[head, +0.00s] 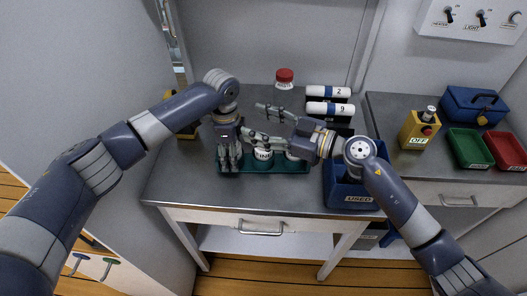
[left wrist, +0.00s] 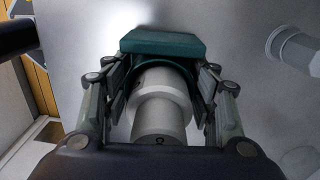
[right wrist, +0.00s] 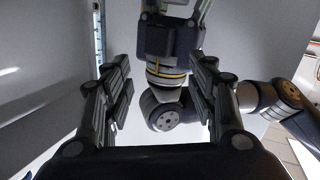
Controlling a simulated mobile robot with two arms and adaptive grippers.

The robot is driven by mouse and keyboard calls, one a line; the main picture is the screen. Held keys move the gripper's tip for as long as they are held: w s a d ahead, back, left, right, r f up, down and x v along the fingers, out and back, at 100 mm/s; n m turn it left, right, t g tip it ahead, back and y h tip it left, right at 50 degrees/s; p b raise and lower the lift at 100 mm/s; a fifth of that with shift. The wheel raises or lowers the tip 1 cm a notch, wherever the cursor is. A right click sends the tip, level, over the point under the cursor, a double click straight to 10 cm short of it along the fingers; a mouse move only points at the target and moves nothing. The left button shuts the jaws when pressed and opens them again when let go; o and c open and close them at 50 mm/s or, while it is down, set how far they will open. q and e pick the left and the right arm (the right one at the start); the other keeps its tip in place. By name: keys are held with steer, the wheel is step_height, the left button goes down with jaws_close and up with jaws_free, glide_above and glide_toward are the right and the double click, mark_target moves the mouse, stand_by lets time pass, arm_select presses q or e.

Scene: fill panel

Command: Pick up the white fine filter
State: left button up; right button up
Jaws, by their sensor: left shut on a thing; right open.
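A teal tray (head: 285,169) lies on the counter and holds white cylinders. The middle one (head: 263,154) has dark lettering that seems to read "FINE"; another (head: 292,155) stands to its right, partly hidden by my right arm. My left gripper (head: 230,165) points down at the tray's left end. In the left wrist view its fingers (left wrist: 163,100) are shut on a stepped white cylinder (left wrist: 160,110) at the teal tray (left wrist: 163,42); its label is not readable. My right gripper (head: 258,124) is open and empty above the tray, pointing left near my left wrist.
White cylinders marked 2 (head: 328,92) and 9 (head: 330,108) lie behind. A red-capped jar (head: 285,79) stands at the back. A blue bin (head: 352,197) labelled "USED" is right of the tray.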

steer(key=m+t, duration=0.1)
steer(key=t, duration=0.1)
steer(key=m+t+h, duration=0.8)
steer(key=m+h, duration=0.2)
steer(key=m, duration=0.1)
glide_toward(264, 151)
steer(key=shift+a+r, duration=0.1)
steer(key=shift+r, duration=0.85)
steer(key=shift+w+h, duration=0.2)
steer(key=shift+h, duration=0.1)
steer(key=x, duration=1.1)
steer(key=shift+w, duration=0.25)
steer(key=c, duration=1.2)
